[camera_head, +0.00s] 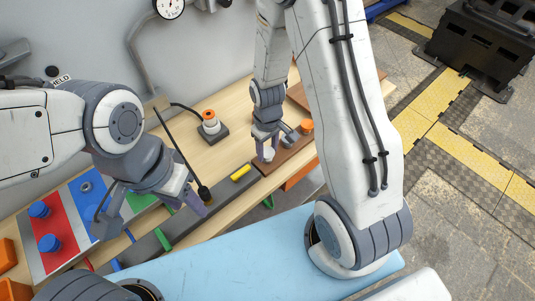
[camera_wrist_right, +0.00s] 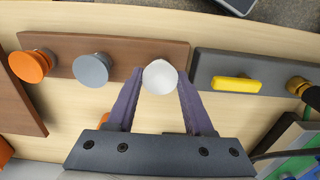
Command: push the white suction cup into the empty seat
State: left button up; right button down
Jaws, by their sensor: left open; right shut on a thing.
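The white suction cup (camera_wrist_right: 160,77) is between the purple fingers of my right gripper (camera_wrist_right: 160,82), which is shut on it; it also shows in the head view (camera_head: 266,154). It is over the right end of the brown board (camera_wrist_right: 122,54) in the wrist view. An orange cup (camera_wrist_right: 30,66) and a grey cup (camera_wrist_right: 91,69) stand in line on the same board. The seat under the white cup is hidden, so I cannot tell how deep the cup sits. My left gripper (camera_head: 152,216) is open and empty over the striped panel.
A dark grey bar with a yellow block (camera_wrist_right: 236,84) lies beside the board's end. The striped panel (camera_head: 78,208) carries blue knobs (camera_head: 50,243). A white-and-orange button (camera_head: 210,122) stands on a dark base behind. A light blue surface (camera_head: 230,250) is in front.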

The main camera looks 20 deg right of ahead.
aim_at(267, 152)
jog(key=shift+r+p, duration=0.8)
jog(key=shift+r, duration=0.25)
notch_tip(267, 152, up, 5)
jog(key=p, duration=0.4)
jog(key=shift+f, duration=0.2)
jog(key=shift+f, duration=0.1)
